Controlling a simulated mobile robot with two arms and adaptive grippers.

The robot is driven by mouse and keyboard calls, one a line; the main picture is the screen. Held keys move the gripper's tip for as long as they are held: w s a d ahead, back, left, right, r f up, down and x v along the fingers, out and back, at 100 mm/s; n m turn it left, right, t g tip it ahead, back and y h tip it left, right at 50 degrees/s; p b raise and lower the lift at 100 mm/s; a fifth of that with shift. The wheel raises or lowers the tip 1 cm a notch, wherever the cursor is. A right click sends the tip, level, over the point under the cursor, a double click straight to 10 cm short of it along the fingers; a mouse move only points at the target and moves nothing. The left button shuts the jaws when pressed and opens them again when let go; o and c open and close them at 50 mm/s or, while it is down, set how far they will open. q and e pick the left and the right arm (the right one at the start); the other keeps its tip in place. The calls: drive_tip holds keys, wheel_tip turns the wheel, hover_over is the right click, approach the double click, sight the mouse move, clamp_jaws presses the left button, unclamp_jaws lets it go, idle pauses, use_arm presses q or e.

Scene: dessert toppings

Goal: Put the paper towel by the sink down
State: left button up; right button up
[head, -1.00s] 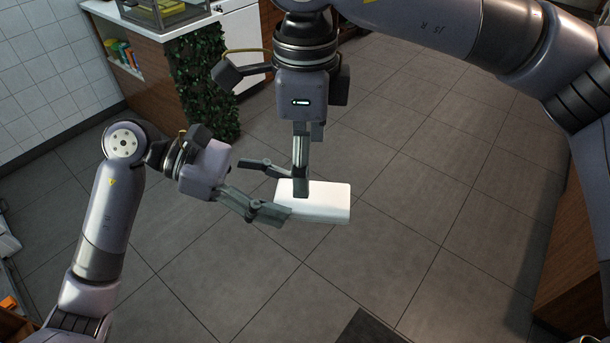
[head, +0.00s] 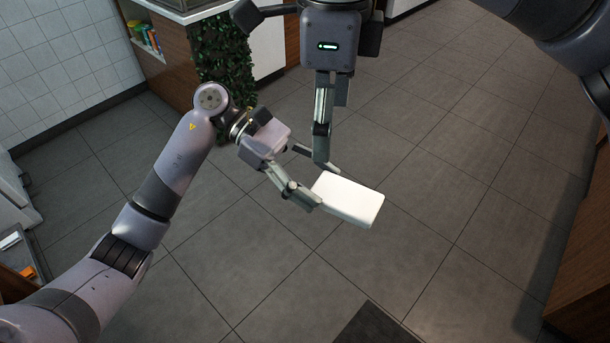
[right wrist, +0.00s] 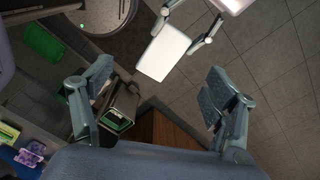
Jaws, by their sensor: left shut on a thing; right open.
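The paper towel is a flat white rectangular packet (head: 350,200), seen near the middle of the head view. My left gripper (head: 317,181) is shut on its left end and holds it above the floor. My right gripper (head: 325,165) hangs just behind the packet in the head view, with its fingers edge-on. The right wrist view shows the right gripper (right wrist: 158,105) open and empty, with its two fingers wide apart. The packet (right wrist: 165,52) lies beyond those fingers there, with the left gripper's fingers at its far side. No sink is clearly visible.
Grey tiled floor (head: 450,260) is open around the grippers. A counter with a leafy green panel (head: 222,60) stands at the back left. A wooden cabinet (head: 585,250) is at the right edge, and a dark mat (head: 370,325) lies at the bottom.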

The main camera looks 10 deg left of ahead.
use_arm(q)
drive_tip(key=shift+w+d+f+m+g, duration=0.25)
drive_tip(key=shift+m+g, duration=0.05)
drive_tip(key=shift+g, duration=0.1)
drive_tip(key=shift+f, duration=0.1)
drive_tip(key=shift+d, duration=0.15)
use_arm(e)
drive_tip(key=m, duration=0.5)
hover_over(352, 196)
wheel_tip(352, 196, down, 5)
wheel_tip(352, 196, down, 11)
drive_tip(key=shift+f, duration=0.15)
drive_tip(key=shift+a, duration=0.1)
drive_tip(key=c, duration=1.2)
use_arm(q)
drive_tip(key=o, duration=0.9)
